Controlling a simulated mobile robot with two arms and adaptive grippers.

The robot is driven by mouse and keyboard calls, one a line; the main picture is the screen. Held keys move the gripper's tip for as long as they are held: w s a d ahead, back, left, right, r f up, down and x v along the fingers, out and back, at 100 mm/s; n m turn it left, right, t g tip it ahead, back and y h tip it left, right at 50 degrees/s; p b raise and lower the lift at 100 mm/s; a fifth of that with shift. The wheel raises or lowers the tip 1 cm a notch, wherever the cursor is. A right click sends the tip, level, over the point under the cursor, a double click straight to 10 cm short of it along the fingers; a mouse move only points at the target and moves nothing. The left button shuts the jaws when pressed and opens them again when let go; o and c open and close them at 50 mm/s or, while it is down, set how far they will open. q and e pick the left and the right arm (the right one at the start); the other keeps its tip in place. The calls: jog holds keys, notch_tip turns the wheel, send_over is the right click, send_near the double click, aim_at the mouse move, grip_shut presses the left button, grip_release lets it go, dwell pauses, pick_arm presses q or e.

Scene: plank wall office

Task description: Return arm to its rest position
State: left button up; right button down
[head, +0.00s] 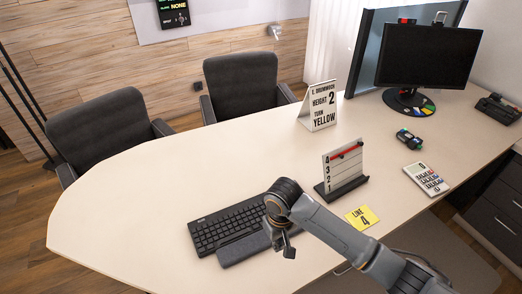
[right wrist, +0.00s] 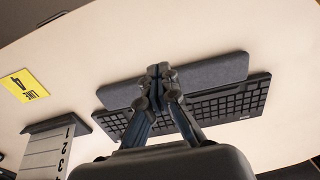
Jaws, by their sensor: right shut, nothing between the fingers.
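My right arm comes in from the lower right in the head view, and its gripper (head: 286,248) hangs over the right end of a black keyboard (head: 222,230) and its grey wrist rest (head: 242,249). In the right wrist view the gripper's fingertips (right wrist: 160,72) are together with nothing between them. They appear in front of the wrist rest (right wrist: 205,76) and keyboard (right wrist: 225,102). My left gripper is not seen in either view.
A numbered board stand (head: 343,172) with a red bar, a yellow "LINE 4" card (head: 362,217), a calculator (head: 426,179) and a folded sign (head: 318,106) stand or lie nearby. A monitor (head: 431,57) is at the back right. The table's left part (head: 125,215) is clear.

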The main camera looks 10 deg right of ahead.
jog(key=s+a+t+y, duration=0.1)
jog(key=s+a+y, duration=0.1)
jog(key=s, duration=0.6)
jog(key=s+d+r+m+t+h, duration=0.2)
jog(key=s+d+r+t, duration=0.15)
jog(key=s+d, duration=0.85)
notch_tip(320, 180, down, 29)
jog(key=g+b, duration=0.2)
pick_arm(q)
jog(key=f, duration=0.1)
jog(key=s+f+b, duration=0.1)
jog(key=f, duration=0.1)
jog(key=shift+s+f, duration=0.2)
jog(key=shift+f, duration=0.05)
pick_arm(e)
jog(key=s+d+f+g, duration=0.1)
jog(key=s+d+f, duration=0.2)
jog(key=s+f, duration=1.3)
jog(key=shift+s+f, duration=0.3)
jog(key=shift+s, duration=0.1)
jog(key=shift+d+g, duration=0.1)
jog(key=shift+g, duration=0.15)
